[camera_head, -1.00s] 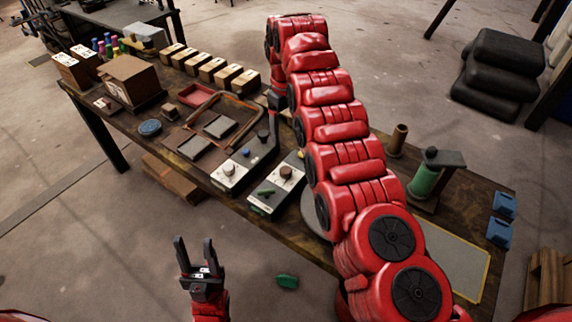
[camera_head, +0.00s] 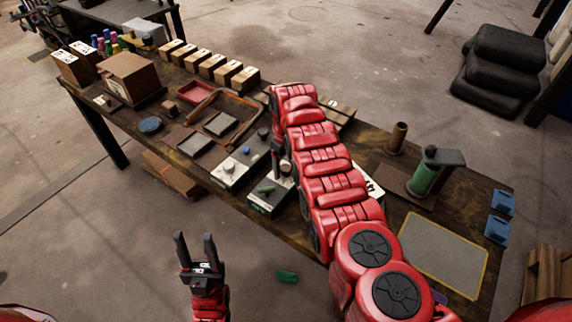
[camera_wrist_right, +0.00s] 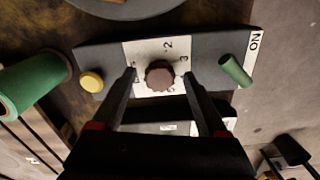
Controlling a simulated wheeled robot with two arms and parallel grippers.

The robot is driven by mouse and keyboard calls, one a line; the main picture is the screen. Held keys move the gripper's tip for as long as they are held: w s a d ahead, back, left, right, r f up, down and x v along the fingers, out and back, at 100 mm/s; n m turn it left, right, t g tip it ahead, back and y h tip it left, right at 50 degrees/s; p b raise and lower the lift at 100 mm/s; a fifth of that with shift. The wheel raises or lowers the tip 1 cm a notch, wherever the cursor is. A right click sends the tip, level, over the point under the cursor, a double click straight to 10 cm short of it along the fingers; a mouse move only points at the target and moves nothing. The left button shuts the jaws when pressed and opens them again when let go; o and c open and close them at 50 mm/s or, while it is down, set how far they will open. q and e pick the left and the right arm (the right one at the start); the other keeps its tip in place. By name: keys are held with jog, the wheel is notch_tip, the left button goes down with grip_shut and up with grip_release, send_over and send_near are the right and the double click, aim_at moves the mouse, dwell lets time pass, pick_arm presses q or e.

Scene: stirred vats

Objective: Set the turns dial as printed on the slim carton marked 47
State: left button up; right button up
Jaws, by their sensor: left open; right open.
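The brown round dial (camera_wrist_right: 160,76) sits on a white panel with printed numbers, 2 and 3 among them, on a grey control box (camera_wrist_right: 215,70). The box also shows in the head view (camera_head: 262,203). My right gripper (camera_wrist_right: 160,72) is open, with one finger on each side of the dial; I cannot tell whether they touch it. In the head view it is mostly hidden by my arm. My left gripper (camera_head: 197,248) is open and empty in front of the table. Slim cartons (camera_head: 72,68) with white labels stand at the table's far left; their print is unreadable.
The box carries a green lever (camera_wrist_right: 236,72) near the ON mark and a yellow button (camera_wrist_right: 91,81). A second control box (camera_head: 230,172) stands just left. A green spool (camera_head: 424,178) stands to the right. Blue items (camera_head: 498,229) lie at the right edge.

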grip_shut()
dwell(0.4)
jog(key=shift+m, duration=0.3)
jog(key=m+b, duration=0.1)
jog(key=m, duration=0.3)
jog(key=shift+f, duration=0.1)
jog(key=shift+m+b, duration=0.6)
jog(key=shift+m, duration=1.5)
grip_release()
